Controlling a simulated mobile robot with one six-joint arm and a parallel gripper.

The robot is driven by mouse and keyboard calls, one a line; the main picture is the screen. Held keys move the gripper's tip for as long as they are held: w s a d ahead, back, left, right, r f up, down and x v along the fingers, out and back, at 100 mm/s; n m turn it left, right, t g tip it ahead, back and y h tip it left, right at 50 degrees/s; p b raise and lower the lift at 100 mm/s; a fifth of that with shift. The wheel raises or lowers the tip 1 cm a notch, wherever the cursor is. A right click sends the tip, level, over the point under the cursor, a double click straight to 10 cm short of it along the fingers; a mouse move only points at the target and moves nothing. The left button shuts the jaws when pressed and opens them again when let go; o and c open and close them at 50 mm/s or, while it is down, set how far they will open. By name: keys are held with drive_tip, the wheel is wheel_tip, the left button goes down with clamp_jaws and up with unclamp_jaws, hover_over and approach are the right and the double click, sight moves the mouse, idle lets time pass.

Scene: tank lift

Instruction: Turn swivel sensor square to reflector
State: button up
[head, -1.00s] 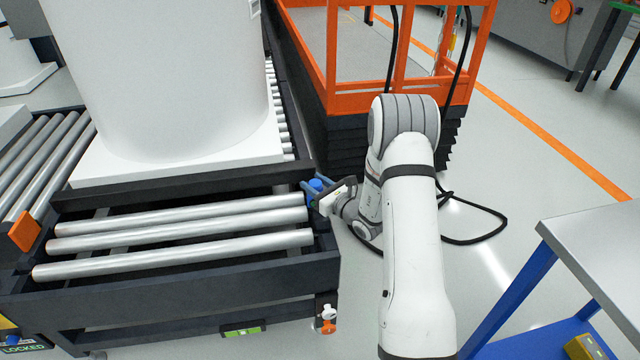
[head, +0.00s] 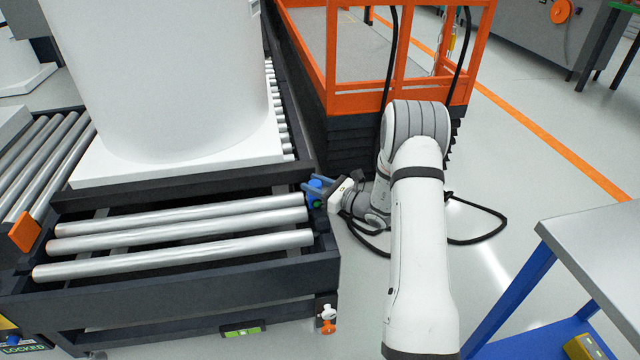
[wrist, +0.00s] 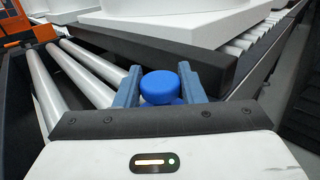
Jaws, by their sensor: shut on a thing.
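The swivel sensor shows as a blue rounded head (wrist: 161,88) in the wrist view, between the two blue-grey fingers of my gripper (wrist: 163,86). In the head view the blue sensor (head: 316,185) sits at the right side of the roller conveyor frame, with my gripper (head: 318,190) shut around it. The sensor's face is hidden, so I cannot tell which way it points. A small white and orange fitting (head: 327,318) is on the conveyor's front right corner; I cannot tell whether it is the reflector.
The roller conveyor (head: 180,293) carries a large white tank (head: 165,80) on a white base. An orange-railed lift (head: 330,70) stands behind my arm. A black cable (head: 480,240) lies on the floor. A steel-topped table (head: 600,245) stands at the right.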

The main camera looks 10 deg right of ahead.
sight(320, 187)
drive_tip(key=o, duration=0.9)
drive_tip(key=p+v, duration=0.2)
drive_tip(key=v, duration=0.5)
drive_tip(key=shift+s+d, duration=0.3)
